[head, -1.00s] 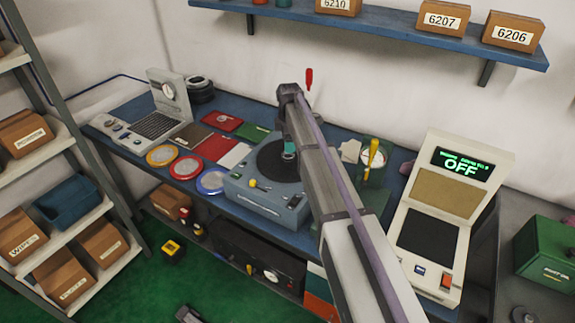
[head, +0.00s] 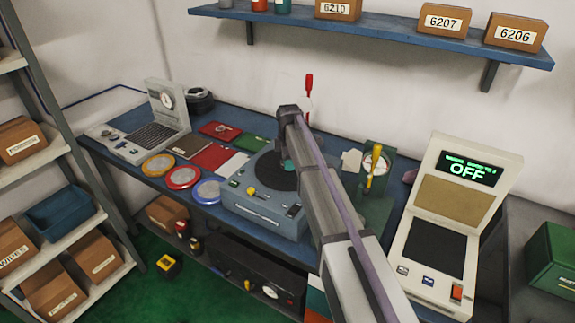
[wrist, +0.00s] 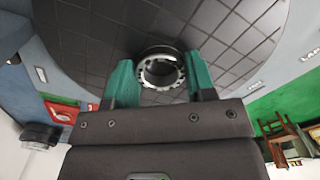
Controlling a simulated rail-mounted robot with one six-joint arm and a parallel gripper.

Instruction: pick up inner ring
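The inner ring (wrist: 161,72) is a small silvery metal ring with a notched face. In the wrist view it shows against a dark, grid-lined disc (wrist: 95,55), between the two teal fingers of my gripper (wrist: 161,80). The fingers flank it closely on both sides; whether they press on it or stand just clear, I cannot tell. In the head view my gripper (head: 287,163) is over the dark disc (head: 265,172) of the blue machine (head: 258,212). My arm hides much of that spot, and the ring is not distinguishable there.
Yellow, red and blue-rimmed round trays (head: 208,191) lie left of the machine. A green stand with a dial gauge (head: 375,165) is close on the right, and a beige device reading OFF (head: 440,235) stands further right. A shelf (head: 400,40) with boxes hangs above.

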